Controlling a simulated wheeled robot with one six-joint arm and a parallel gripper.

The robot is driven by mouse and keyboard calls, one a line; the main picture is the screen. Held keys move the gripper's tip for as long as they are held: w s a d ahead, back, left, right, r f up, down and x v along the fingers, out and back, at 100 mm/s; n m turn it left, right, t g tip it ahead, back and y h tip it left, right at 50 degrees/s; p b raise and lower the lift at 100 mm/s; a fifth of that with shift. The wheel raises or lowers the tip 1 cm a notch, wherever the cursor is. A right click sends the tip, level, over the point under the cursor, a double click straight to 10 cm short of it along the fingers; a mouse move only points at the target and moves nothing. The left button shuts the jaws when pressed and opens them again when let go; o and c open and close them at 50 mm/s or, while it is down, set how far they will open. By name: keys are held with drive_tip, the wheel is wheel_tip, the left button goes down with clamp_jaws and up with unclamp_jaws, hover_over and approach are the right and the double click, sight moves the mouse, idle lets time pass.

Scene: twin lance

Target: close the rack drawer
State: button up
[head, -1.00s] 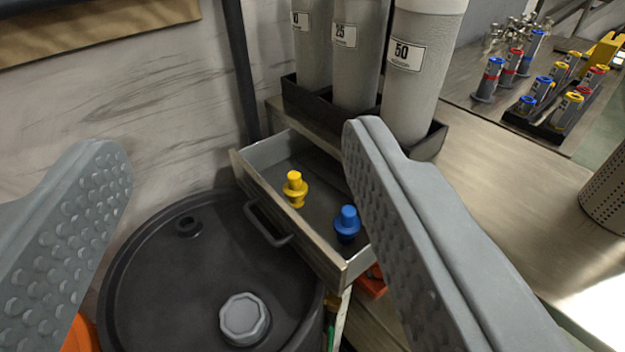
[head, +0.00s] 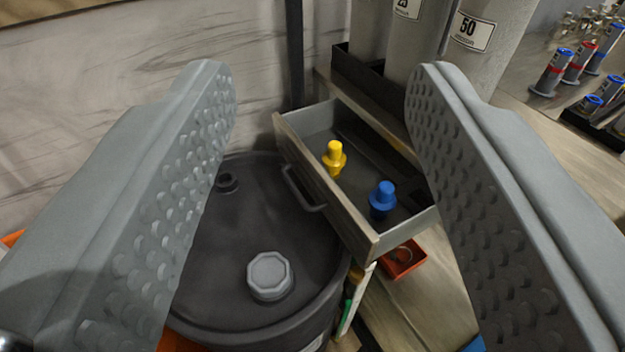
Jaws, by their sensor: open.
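The rack drawer (head: 328,188) is pulled out, with its front facing lower left. A dark bar handle (head: 302,189) sits on its front. Inside the drawer stand a yellow plug-like piece (head: 334,158) and a blue one (head: 382,200). My gripper (head: 320,85) is open and empty. Its two studded grey fingers frame the drawer from left and right in the picture. The right finger overlaps the drawer's right end in the view and hides part of it. I cannot tell how far the fingers are from the drawer, but no contact shows.
A dark drum (head: 225,265) with a grey cap stands just before and below the drawer. Tall grey cylinders (head: 462,45) stand in a black tray on the bench above. Colour-capped tubes (head: 555,70) are at upper right. An orange bin (head: 402,260) lies below the drawer.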

drive_tip(key=shift+w+a+f, duration=0.1)
drive_tip(key=shift+w+a, duration=0.05)
drive_tip(key=shift+w, duration=0.2)
drive_tip(key=c, duration=0.3)
drive_tip(key=w, duration=0.1)
drive_tip(key=w+f+g, duration=0.1)
drive_tip(key=w+a, duration=0.1)
drive_tip(key=shift+w+f+n+y, duration=0.2)
drive_tip(key=shift+n+y, duration=0.1)
drive_tip(key=shift+n, duration=0.1)
clamp_jaws()
drive_tip(key=n+g+h, duration=0.3)
drive_tip(key=n+g, duration=0.1)
drive_tip(key=g, duration=0.6)
approach(278, 143)
wheel_tip(278, 143, down, 4)
drive_tip(key=a, duration=0.3)
drive_tip(key=shift+t, duration=0.3)
drive_tip(key=shift+w+d, duration=0.35)
drive_tip(key=shift+d, duration=0.3)
drive_tip(key=shift+w+d, duration=0.35)
drive_tip(key=shift+d, duration=0.3)
drive_tip(key=shift+w+d, duration=0.35)
drive_tip(key=shift+d, duration=0.3)
